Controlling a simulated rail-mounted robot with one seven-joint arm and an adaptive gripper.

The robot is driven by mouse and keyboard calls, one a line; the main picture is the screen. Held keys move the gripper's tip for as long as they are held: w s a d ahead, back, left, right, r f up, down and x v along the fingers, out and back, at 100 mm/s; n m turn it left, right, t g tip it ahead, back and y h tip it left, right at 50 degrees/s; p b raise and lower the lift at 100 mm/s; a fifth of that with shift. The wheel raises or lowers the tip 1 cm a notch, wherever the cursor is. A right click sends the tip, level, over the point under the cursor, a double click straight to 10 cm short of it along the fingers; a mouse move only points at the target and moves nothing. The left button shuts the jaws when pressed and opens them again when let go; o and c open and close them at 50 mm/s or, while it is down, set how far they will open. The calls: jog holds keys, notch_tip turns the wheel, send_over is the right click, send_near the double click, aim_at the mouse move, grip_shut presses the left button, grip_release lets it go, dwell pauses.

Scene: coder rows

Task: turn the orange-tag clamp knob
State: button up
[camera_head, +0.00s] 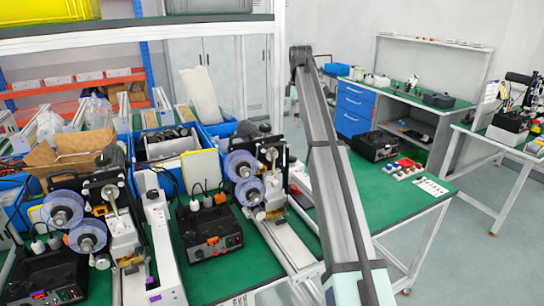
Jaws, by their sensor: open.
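Two coder machines stand on the green bench, a left one (122,235) and a right one (272,185). Each has two clear-blue reels and a pale lever-like knob on its front: the left knob (110,192) and the right knob (271,155). A small orange patch (100,210) shows beside the left machine's knob. I cannot tell for sure at this size whether it is the orange tag. My arm rises from the bottom, right of the right machine. My gripper cannot be made out in this view.
Black control boxes (208,240) stand beside the machines. Blue bins (165,150) and a cardboard box (75,150) crowd the bench behind. A black case (375,145) and small coloured parts (403,168) lie right of my arm. The bench (400,210) is clear at front right.

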aim_at(292, 157)
jog(key=f+p, duration=0.1)
jog(key=f, duration=0.4)
jog(key=a+f+p, duration=0.1)
jog(key=f+p, duration=0.1)
jog(key=f, duration=0.3)
jog(key=f+p, duration=0.1)
jog(key=f, duration=0.4)
jog(key=shift+w+a+f+p, duration=0.2)
jog(key=shift+w+p, duration=0.1)
jog(key=c, duration=1.1)
